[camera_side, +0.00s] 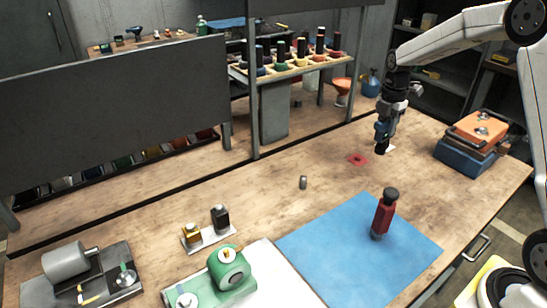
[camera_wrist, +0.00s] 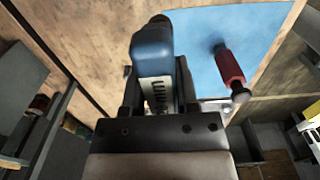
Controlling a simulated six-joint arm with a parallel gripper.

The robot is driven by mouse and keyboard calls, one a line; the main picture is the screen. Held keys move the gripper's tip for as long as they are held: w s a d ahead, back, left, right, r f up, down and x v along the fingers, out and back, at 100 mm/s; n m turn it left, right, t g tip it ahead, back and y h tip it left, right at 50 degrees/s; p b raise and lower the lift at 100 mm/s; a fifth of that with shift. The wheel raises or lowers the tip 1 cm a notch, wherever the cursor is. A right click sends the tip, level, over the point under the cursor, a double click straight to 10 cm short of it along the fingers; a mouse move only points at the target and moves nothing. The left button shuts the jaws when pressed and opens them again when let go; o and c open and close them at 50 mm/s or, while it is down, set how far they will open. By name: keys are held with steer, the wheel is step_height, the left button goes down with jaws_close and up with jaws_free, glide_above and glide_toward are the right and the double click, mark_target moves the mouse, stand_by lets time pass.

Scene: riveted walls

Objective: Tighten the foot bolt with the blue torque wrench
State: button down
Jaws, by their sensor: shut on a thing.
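My gripper (camera_side: 384,122) is above the right part of the wooden bench in the side view. It is shut on the blue torque wrench (camera_side: 380,134), which hangs downward with its dark lower end close over the bench; I cannot tell whether it touches. In the wrist view the blue wrench (camera_wrist: 153,52), with a pale lettered strip, sits between my fingers (camera_wrist: 158,88). A green machine (camera_side: 228,268) with a green foot plate (camera_side: 206,291) stands at the front, far from my gripper. A round silver part (camera_side: 187,300) is on that plate. I cannot tell which part is the foot bolt.
A red tool (camera_side: 383,216) stands upright on the blue mat (camera_side: 330,240). An orange-and-blue unit (camera_side: 470,140) is right of my gripper. A small grey cylinder (camera_side: 303,182) stands mid-bench. A rack of coloured tools (camera_side: 290,65) and a dark panel (camera_side: 110,110) are behind.

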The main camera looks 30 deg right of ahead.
steer(key=w+a+r+n, duration=0.1)
steer(key=w+a, duration=0.2)
steer(key=a, duration=0.7)
steer(key=w+a+r, duration=0.1)
steer(key=w+a, duration=0.1)
steer(key=a, duration=0.9)
steer(key=w+a+r+n, duration=0.1)
steer(key=w+a, duration=0.2)
steer(key=a, duration=0.7)
steer(key=s+a+r, duration=0.1)
steer(key=s+a, duration=0.3)
steer(key=a, duration=0.6)
steer(key=s+a+r, duration=0.1)
steer(key=s+a, duration=0.4)
steer(key=a, duration=0.5)
steer(key=s+a+r+n, duration=0.1)
steer(key=s+a, duration=0.4)
steer(key=a, duration=0.6)
steer(key=shift+s+r, duration=0.15)
steer(key=shift+r, duration=0.25)
steer(key=shift+a+f, duration=0.1)
steer(key=shift+f, duration=0.1)
step_height(320, 180, down, 12)
steer(key=shift+r, duration=0.25)
steer(key=shift+f, duration=1.3)
